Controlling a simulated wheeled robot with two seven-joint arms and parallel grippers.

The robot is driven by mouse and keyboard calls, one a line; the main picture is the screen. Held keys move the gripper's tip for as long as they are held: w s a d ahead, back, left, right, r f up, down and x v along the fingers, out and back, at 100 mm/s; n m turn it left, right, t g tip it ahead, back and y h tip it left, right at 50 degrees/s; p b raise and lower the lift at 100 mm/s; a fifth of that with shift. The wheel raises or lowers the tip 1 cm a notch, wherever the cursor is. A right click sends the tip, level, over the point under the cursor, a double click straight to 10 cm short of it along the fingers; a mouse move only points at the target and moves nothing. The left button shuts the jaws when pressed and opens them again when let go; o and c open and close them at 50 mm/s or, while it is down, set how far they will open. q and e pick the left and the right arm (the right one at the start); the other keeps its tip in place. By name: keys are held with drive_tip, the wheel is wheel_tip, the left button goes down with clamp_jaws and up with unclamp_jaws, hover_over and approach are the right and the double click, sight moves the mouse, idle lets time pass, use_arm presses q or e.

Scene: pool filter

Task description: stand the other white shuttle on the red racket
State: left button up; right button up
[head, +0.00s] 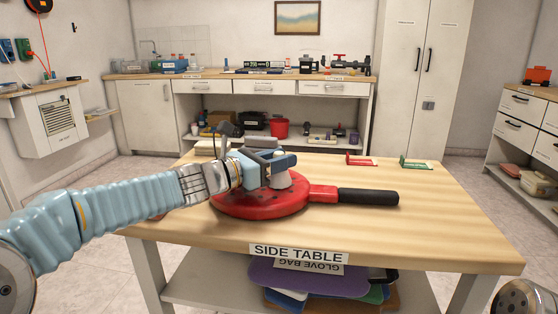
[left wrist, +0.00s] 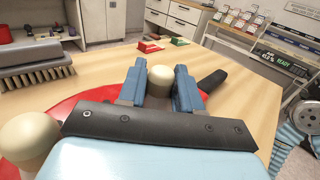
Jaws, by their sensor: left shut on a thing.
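The red racket (head: 262,205) lies flat on the table, its black handle (head: 368,197) pointing right. My left gripper (head: 279,163) is over the racket head and shut on a white shuttle (head: 280,180). In the left wrist view, this shuttle's cream rounded top (left wrist: 160,76) shows between the two blue fingers. Its lower end is at or just above the racket; I cannot tell whether it touches. Another white shuttle (left wrist: 30,138) stands on the red racket at lower left of the left wrist view; my gripper mostly hides it in the head view. My right gripper is out of view.
A grey-bristled brush (left wrist: 38,68) is on the table behind the racket. A red holder (head: 360,161) and a green holder (head: 415,164) sit at the table's back edge. The table's front right (head: 440,235) is clear.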

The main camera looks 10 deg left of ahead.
use_arm(q)
drive_tip(key=o, duration=1)
drive_tip(key=shift+f, duration=0.1)
drive_tip(key=shift+r, duration=0.25)
drive_tip(key=v, duration=1.2)
drive_tip(key=shift+f, duration=0.1)
